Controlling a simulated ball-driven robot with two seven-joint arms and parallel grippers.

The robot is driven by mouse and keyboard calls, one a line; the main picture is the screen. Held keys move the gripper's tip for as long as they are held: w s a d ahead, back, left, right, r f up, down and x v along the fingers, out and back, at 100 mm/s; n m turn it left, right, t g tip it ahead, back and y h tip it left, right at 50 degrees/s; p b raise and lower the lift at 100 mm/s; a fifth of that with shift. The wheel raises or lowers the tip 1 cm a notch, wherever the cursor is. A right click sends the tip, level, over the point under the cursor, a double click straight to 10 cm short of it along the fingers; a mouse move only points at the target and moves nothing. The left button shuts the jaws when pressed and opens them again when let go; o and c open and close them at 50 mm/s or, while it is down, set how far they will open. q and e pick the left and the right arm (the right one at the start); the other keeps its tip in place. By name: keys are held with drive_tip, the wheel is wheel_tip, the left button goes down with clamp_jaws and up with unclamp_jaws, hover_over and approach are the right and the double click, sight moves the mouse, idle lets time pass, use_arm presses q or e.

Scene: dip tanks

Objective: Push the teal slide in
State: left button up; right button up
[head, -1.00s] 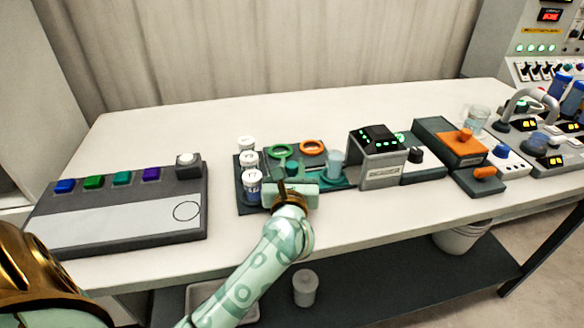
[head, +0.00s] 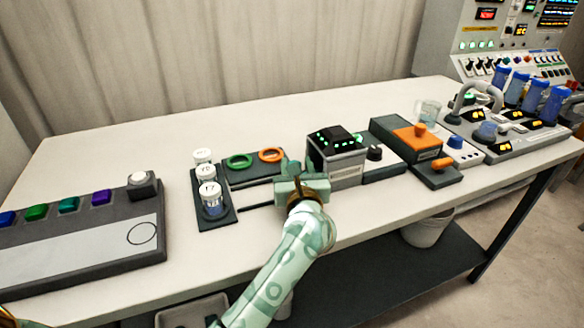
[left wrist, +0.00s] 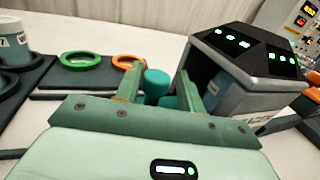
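The teal slide is mostly hidden behind my left gripper in the head view. In the left wrist view its teal knob (left wrist: 156,82) stands between the fingertips, with more teal (left wrist: 168,101) low beside it. My left gripper (head: 302,177) is at the left side of the grey device (head: 337,163) with green lights. The device also shows in the left wrist view (left wrist: 235,85), its dark opening facing the fingers. The fingers (left wrist: 159,78) are apart, and a grip on the knob does not show. My right gripper is out of view.
White-capped jars (head: 211,198) stand on a dark rack at left. A green ring (head: 239,161) and an orange ring (head: 270,155) lie behind the rail. An orange-topped unit (head: 416,140) is at right. The table front is clear.

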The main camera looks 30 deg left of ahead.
use_arm(q)
drive_tip(key=shift+w, duration=0.15)
drive_tip(key=shift+s+d, duration=0.1)
drive_tip(key=shift+s, duration=0.1)
drive_tip(key=p+v, duration=0.1)
drive_tip(key=v, duration=0.6)
drive_tip(key=shift+d+p, duration=0.15)
drive_tip(key=shift+p, duration=0.2)
